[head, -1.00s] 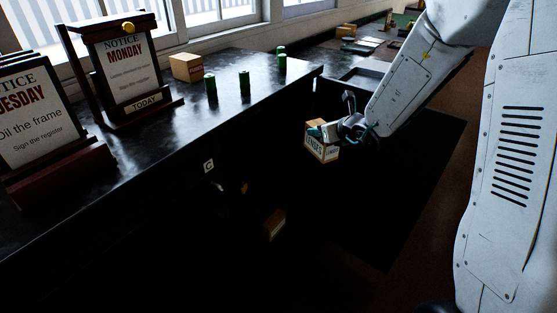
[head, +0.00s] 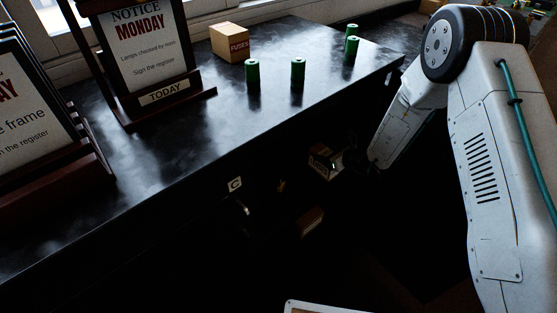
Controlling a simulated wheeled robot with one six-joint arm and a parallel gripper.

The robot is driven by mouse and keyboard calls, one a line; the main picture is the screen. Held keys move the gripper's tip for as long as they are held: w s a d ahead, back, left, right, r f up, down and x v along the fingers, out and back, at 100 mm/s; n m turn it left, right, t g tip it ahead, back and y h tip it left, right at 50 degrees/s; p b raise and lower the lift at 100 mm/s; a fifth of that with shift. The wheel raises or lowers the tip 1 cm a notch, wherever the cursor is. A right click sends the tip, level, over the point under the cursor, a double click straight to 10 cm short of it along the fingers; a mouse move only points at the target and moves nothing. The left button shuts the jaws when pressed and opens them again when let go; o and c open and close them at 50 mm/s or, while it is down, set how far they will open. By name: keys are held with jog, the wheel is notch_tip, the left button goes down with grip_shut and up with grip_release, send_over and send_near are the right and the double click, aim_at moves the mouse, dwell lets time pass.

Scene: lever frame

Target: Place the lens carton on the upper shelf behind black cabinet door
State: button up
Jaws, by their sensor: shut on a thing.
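The lens carton (head: 321,166) is a small tan box with a white label, in deep shadow below the counter's front edge. My gripper (head: 338,165) is shut on it from the right; the fingers are mostly lost in the dark. The black cabinet front carries a small white letter tag (head: 235,184), with a metal handle (head: 242,207) below it. The door's outline and the upper shelf are too dark to make out. A brown box (head: 311,221) sits lower, below the carton; I cannot tell what it rests on.
The black counter (head: 190,130) runs above the cabinet front. On it stand a FUSES box (head: 230,42), several green cylinders (head: 298,73), and a MONDAY notice stand (head: 150,50). A small yellowish thing (head: 281,185) shows in the dark left of the carton.

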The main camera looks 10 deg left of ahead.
jog(key=shift+n+y, duration=0.3)
jog(key=x, duration=0.4)
jog(key=shift+s+f, duration=0.1)
jog(key=shift+f, duration=0.15)
jog(key=w+a+f, duration=0.1)
jog(key=w+a, duration=0.1)
jog(key=w, duration=0.2)
jog(key=w+a+f, duration=0.2)
jog(key=w, duration=0.2)
jog(key=w+a+f, duration=0.1)
jog(key=w+a, duration=0.1)
jog(key=w, duration=0.2)
jog(key=shift+w+a+f, duration=0.25)
jog(key=shift+f, duration=0.15)
jog(key=o, duration=1.2)
jog(key=shift+f, duration=0.15)
